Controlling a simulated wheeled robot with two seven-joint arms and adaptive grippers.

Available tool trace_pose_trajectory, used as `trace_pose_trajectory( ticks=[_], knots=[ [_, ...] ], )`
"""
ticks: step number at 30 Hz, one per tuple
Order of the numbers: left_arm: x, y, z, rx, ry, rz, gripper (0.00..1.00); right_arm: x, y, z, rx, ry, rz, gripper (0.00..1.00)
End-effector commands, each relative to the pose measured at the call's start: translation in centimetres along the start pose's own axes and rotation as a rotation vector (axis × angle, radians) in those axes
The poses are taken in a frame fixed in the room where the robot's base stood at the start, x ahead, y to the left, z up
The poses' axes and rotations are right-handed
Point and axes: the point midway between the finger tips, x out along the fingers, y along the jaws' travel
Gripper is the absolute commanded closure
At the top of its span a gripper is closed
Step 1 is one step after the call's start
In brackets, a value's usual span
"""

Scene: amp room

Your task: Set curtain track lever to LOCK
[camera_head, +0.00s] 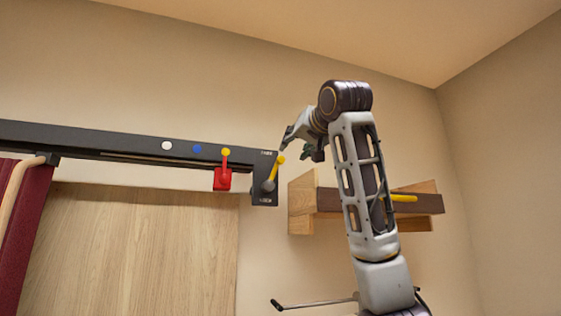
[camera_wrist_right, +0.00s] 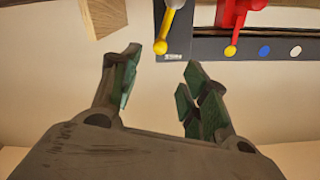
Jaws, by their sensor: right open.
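A black curtain track (camera_head: 120,143) runs along the wall in the head view and ends at a black plate (camera_head: 265,199) with small white print at its top and bottom. A lever (camera_head: 269,184) on the plate has a grey pivot and a yellow arm, tilted up and right. Its yellow knob (camera_wrist_right: 161,47) also shows in the wrist view, ahead of the gap between my fingertips. My right gripper (camera_head: 297,149) is just right of and above the knob, open and empty, apart from the lever. Both fingers (camera_wrist_right: 160,78) are spread in the wrist view. My left gripper is not visible.
A red fitting (camera_head: 222,180) with a yellow-tipped stem hangs on the track left of the plate. White (camera_head: 166,145) and blue (camera_head: 196,149) dots mark the track. A wooden wall shelf (camera_head: 301,206) stands right of the plate, partly behind my arm. A dark red curtain (camera_head: 28,230) hangs far left.

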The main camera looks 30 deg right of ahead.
Motion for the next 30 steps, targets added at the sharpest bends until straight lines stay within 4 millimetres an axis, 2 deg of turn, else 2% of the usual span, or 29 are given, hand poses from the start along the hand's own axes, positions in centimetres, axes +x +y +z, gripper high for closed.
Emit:
trace_pose_trajectory(
  ticks=[5, 11, 30],
  knots=[
    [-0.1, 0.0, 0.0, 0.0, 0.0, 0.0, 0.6, 0.2, 0.0, 0.0, 0.0, 0.0, 0.0, 0.55],
    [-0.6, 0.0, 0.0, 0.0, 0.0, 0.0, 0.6, 1.5, 0.0, 0.0, 0.0, -0.002, 0.001, 0.55],
    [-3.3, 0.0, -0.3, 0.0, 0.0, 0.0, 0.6, 9.3, -0.1, -0.1, -0.001, -0.003, 0.001, 0.55]
  ],
)
